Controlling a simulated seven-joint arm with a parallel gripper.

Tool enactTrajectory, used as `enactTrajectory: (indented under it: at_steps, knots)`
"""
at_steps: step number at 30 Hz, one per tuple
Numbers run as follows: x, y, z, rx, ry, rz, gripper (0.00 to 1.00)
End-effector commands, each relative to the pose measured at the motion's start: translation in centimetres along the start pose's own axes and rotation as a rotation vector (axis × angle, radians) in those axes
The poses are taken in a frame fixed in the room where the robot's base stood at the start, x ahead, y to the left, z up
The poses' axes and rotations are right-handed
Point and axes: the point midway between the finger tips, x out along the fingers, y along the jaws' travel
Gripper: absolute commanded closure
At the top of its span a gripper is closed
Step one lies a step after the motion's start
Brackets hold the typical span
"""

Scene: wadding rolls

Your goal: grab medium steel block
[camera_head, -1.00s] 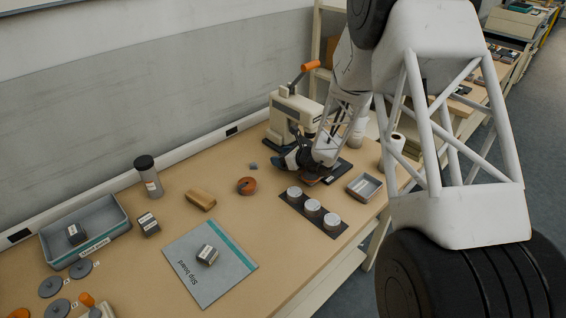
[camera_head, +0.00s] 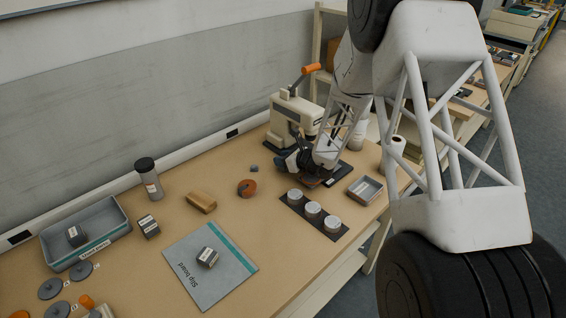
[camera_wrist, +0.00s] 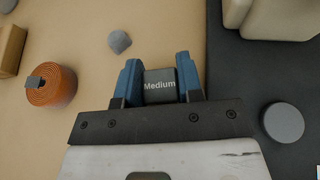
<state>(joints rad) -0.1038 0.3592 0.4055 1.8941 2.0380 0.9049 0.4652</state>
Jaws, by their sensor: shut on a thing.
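The medium steel block (camera_wrist: 160,87) is dark grey with a white "Medium" label, seen in the wrist view. My gripper (camera_wrist: 158,82) has its two blue fingers closed on the block's left and right sides. Beneath them are the tan table top and the edge of a dark base. In the head view my gripper (camera_head: 297,160) is at the front of the press, and the block is hidden there. I cannot tell whether the block touches the surface below.
A cream press (camera_head: 292,112) with an orange handle stands behind my gripper. An orange roll (camera_head: 247,188), a wooden block (camera_head: 201,202), a dark strip with white-topped round pieces (camera_head: 313,209) and a grey tray (camera_head: 365,189) are nearby. A slip board (camera_head: 232,283) bears another block (camera_head: 207,257).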

Motion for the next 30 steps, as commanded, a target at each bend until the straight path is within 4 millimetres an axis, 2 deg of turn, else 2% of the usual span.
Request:
enactTrajectory:
  at_steps: [8,17,30]
  knots:
    - [-0.2,0.0,0.7,0.0,-0.001,0.0,1.0]
    - [-1.3,0.0,3.3,-0.003,-0.002,0.0,1.0]
    - [-6.2,4.3,2.0,0.001,0.0,-0.001,1.0]
